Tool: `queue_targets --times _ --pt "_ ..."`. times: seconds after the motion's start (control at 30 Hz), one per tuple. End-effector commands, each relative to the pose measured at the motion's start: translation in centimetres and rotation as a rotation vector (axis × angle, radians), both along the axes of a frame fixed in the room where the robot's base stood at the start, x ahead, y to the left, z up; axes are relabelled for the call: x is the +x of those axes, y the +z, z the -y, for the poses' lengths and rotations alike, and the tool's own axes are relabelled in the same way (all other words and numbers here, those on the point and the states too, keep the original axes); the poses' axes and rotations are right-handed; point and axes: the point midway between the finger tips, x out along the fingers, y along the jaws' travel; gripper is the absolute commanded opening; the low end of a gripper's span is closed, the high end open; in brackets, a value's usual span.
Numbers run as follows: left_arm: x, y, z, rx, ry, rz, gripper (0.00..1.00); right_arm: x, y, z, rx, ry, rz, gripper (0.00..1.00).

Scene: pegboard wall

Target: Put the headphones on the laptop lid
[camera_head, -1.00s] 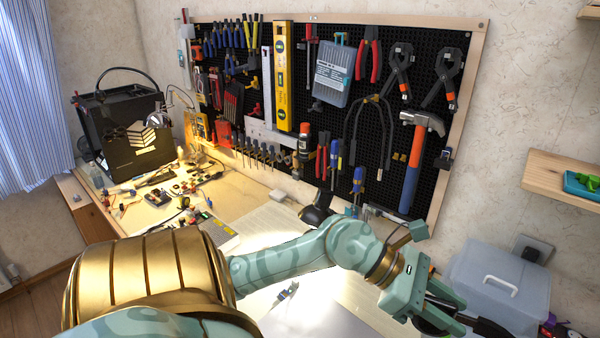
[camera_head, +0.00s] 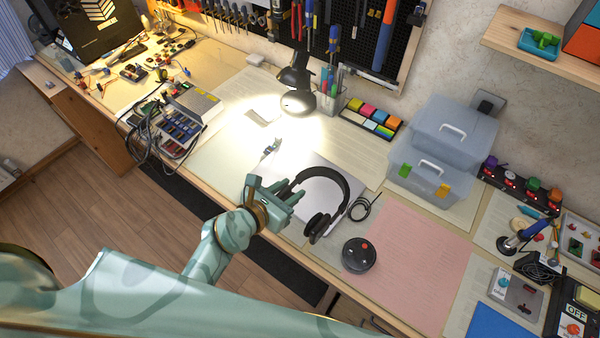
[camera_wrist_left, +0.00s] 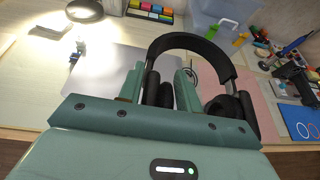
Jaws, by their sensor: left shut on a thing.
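The black headphones (camera_head: 345,187) are at the table's front edge, over the silver laptop lid (camera_head: 320,184). My left gripper (camera_head: 284,196) is shut on one ear cup, at the left end of the headband. In the left wrist view the ear cup sits between the two fingers (camera_wrist_left: 159,90). The headband (camera_wrist_left: 192,40) arches away to the right and the other ear cup (camera_wrist_left: 235,108) hangs free on the right. The lid also shows in the wrist view (camera_wrist_left: 112,68). I cannot tell whether the headphones touch the lid. My right gripper is out of view.
A black round device (camera_head: 359,254) and a pink mat (camera_head: 415,260) lie to the right. A coiled black cable (camera_head: 362,208) lies beside the laptop. A lamp (camera_head: 297,88) and clear boxes (camera_head: 440,150) stand behind. Cables and electronics (camera_head: 180,125) crowd the left.

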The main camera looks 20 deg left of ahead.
Motion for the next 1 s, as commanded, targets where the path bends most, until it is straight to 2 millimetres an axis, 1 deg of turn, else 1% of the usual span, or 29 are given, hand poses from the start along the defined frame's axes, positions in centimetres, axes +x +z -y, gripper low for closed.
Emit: queue_targets --times 0.07,0.17,0.2,0.33,0.4,0.5,0.6,0.7,0.77,0.83,0.9,1.0 --pt "1.2 -0.9 0.0 0.003 0.006 0.006 0.07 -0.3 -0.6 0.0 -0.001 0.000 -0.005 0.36" --pt "3.8 -2.4 -0.8 0.004 0.005 0.006 0.07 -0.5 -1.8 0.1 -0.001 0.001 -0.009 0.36" --pt "4.9 -3.0 -1.1 0.005 0.006 0.006 0.07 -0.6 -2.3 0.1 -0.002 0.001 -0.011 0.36" --pt "8.7 -4.8 -2.1 0.003 0.006 0.005 0.07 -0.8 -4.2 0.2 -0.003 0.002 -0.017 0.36" --pt "9.8 -6.8 -2.4 0.001 0.004 -0.001 0.07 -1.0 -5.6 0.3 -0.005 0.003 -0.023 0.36" --pt "11.2 -8.4 -2.8 0.003 0.004 0.000 0.07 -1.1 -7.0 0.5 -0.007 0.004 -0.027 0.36" --pt "12.0 -9.2 -3.0 0.001 0.005 0.001 0.07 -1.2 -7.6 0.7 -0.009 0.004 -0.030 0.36" --pt "12.4 -9.3 -3.1 -0.001 0.004 0.003 0.07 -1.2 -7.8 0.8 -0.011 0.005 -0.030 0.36" --pt "12.7 -9.8 -3.2 0.000 0.005 0.002 0.07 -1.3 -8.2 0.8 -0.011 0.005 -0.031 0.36" --pt "13.3 -10.7 -3.4 0.000 0.005 0.002 0.07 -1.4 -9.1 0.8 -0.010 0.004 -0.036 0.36" --pt "13.1 -12.3 -3.3 0.000 0.004 -0.001 0.07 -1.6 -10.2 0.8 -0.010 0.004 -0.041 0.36" --pt "13.1 -13.5 -3.3 -0.001 0.006 0.001 0.07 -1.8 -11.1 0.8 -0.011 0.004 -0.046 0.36"
